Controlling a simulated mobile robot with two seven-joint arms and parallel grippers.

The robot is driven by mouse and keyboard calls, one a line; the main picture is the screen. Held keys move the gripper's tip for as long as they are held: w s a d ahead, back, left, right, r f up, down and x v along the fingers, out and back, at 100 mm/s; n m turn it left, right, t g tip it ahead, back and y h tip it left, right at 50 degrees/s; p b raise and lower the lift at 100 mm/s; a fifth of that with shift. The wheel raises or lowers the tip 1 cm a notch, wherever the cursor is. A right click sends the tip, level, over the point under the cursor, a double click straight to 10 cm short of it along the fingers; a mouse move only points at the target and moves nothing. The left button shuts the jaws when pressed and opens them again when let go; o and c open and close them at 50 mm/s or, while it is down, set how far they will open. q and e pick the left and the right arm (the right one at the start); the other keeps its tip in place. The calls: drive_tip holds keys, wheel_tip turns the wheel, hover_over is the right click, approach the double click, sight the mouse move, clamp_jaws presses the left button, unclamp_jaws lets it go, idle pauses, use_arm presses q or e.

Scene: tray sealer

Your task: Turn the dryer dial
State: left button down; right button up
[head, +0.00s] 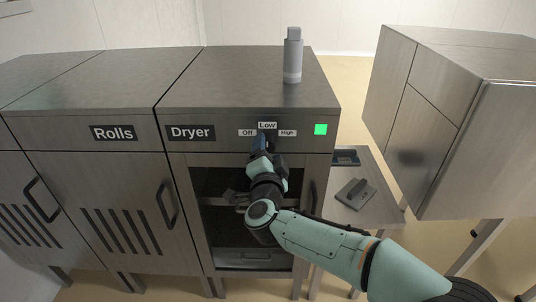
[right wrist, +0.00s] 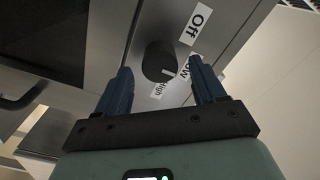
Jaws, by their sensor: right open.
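The dryer (head: 176,152) is a steel cabinet labelled "Dryer", with Off, Low and High labels along its front panel. Its dial is a round black knob (right wrist: 157,60), seen in the right wrist view. A white mark on the knob faces the Low label (right wrist: 184,70). In the head view my gripper mostly hides the dial. My right gripper (head: 260,143) is at the panel by the labels. In the right wrist view my right gripper (right wrist: 163,86) is open, with its blue fingers either side of the knob; I cannot tell whether they touch it. My left gripper is not in view.
A green light (head: 320,129) is lit right of the labels. A grey bottle (head: 293,56) stands on the dryer's top. The Rolls cabinet (head: 75,150) adjoins on the left. A low table (head: 375,214) with a grey device (head: 355,194) and a steel machine (head: 445,110) stand right.

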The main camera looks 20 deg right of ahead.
drive_tip(key=v, duration=1.3)
drive_tip(key=shift+s, duration=0.2)
drive_tip(key=w+f+n+g+y, duration=0.2)
drive_tip(key=f+n, duration=0.1)
drive_tip(key=f, duration=0.9)
drive_tip(key=w+f+n+g+y, duration=0.1)
drive_tip(key=f+n+g+y, duration=0.15)
drive_tip(key=f, duration=0.95)
drive_tip(key=s+f+n+g, duration=0.2)
drive_tip(key=s+f, duration=0.1)
drive_tip(key=f, duration=0.6)
drive_tip(key=s+f+n+g, duration=0.1)
drive_tip(key=s+f+g, duration=0.15)
drive_tip(key=f, duration=0.65)
drive_tip(key=s+f+n+g+y, duration=0.1)
drive_tip(key=s+f+g, duration=0.2)
drive_tip(key=s+f, duration=0.45)
drive_tip(key=s+f+g+y, duration=0.2)
drive_tip(key=s+f+g, duration=0.15)
drive_tip(key=s, duration=0.75)
drive_tip(key=s+f+n+g+y, duration=0.1)
drive_tip(key=s+f+g, duration=0.2)
drive_tip(key=s+f, duration=0.45)
wheel_tip(320, 180, up, 14)
drive_tip(key=p, duration=1.3)
drive_tip(key=shift+d, duration=0.35)
